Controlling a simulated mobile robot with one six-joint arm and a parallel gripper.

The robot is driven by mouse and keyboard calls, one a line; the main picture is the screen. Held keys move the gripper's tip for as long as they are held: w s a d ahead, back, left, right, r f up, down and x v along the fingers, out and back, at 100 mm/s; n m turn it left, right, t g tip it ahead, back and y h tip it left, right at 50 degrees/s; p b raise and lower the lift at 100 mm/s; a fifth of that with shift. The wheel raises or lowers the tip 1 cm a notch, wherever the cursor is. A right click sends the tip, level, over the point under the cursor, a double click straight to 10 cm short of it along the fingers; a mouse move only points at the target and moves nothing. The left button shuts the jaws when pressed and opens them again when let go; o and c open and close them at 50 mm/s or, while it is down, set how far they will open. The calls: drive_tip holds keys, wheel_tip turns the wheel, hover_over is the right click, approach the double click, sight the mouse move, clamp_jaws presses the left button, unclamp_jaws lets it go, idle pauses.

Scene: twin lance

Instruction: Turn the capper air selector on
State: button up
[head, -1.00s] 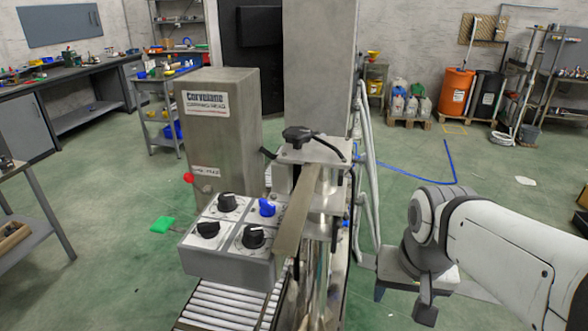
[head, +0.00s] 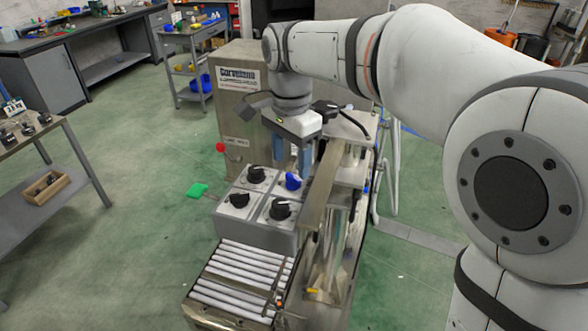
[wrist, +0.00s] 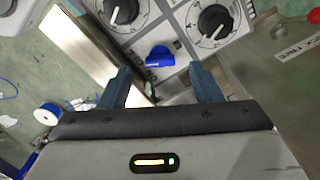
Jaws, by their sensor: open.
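A grey control box (head: 262,232) carries several black knobs and one blue selector knob (head: 293,181). The blue knob is on the side of the panel nearest the flat metal guide bar (head: 322,190). In the wrist view the blue knob (wrist: 160,57) shows just beyond and between my two fingertips, with black knobs (wrist: 215,22) above it. My gripper (head: 291,165) is open and empty, pointing down behind and above the blue knob. It also shows in the wrist view (wrist: 162,80). I cannot tell whether a finger touches the knob.
A tall metal cabinet (head: 236,100) stands behind the panel, with a red knob (head: 221,147) on its side. A black star knob (head: 328,108) and metal guide parts are close on the right. A roller conveyor (head: 240,280) runs in front. A green paddle (head: 197,190) sticks out at left.

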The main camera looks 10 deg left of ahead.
sight(291, 178)
drive_tip(key=shift+f, duration=1.95)
drive_tip(key=shift+c, duration=0.6)
